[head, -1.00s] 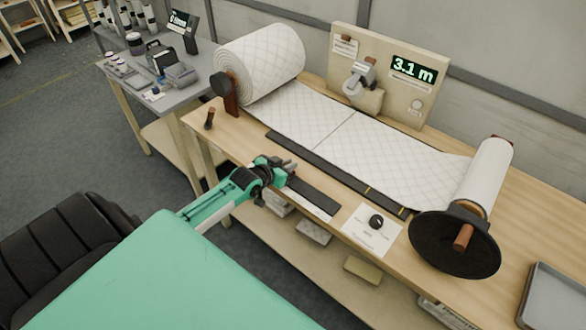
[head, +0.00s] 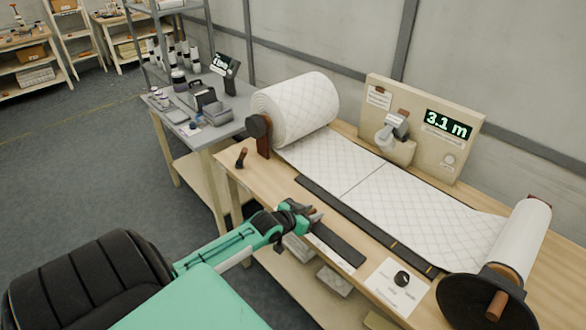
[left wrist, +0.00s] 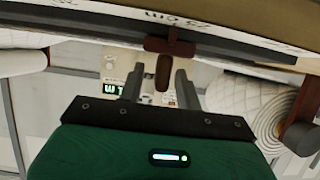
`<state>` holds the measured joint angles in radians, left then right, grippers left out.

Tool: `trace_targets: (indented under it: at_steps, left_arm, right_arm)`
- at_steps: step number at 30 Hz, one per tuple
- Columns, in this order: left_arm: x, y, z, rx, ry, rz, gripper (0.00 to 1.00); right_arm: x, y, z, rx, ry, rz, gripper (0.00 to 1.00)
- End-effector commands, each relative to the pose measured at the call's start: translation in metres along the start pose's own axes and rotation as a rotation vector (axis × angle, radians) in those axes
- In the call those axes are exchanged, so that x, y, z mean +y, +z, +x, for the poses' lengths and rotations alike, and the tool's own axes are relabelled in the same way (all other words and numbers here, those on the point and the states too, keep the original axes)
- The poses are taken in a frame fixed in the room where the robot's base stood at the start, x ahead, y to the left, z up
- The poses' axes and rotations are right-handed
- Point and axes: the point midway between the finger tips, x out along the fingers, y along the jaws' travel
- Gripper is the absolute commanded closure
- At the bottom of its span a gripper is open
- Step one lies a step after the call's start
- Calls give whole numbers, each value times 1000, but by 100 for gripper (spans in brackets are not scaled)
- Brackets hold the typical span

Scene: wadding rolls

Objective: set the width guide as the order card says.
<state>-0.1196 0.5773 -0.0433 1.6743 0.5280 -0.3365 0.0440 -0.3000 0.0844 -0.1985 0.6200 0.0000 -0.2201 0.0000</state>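My left gripper (head: 314,213) is at the bench's front edge, at the left end of a short dark strip (head: 340,245) with a white edge. In the left wrist view, its two fingers (left wrist: 160,84) stand apart on either side of a brown handle (left wrist: 163,72). The handle hangs from a brown crosspiece (left wrist: 168,45) at a dark bar and seems to belong to the width guide. Contact is not clear. I cannot tell which paper is the order card. My right gripper is out of view.
Quilted wadding (head: 400,195) runs from a large roll (head: 295,105) to a take-up roll (head: 525,235) with a black disc (head: 485,300). A panel display (head: 446,124) reads 3.1 m. A side table (head: 230,128) stands left.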

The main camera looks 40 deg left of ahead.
Motion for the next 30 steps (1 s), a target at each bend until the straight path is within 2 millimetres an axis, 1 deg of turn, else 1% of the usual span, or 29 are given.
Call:
trace_targets:
  at_steps: [1, 9, 18, 24, 30]
  left_arm:
    - [0, 2, -8, -2, 0, 2, 65]
    - [0, 3, -52, -3, 0, 4, 65]
    - [0, 2, -96, -2, 0, 4, 65]
    - [0, 1, -113, -2, 0, 2, 65]
    - [0, 0, -119, -1, -1, 2, 65]
  right_arm:
    - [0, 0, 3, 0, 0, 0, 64]
    - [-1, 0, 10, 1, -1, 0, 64]
    - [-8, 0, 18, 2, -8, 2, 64]
    - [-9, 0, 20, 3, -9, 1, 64]
    - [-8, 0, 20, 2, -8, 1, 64]
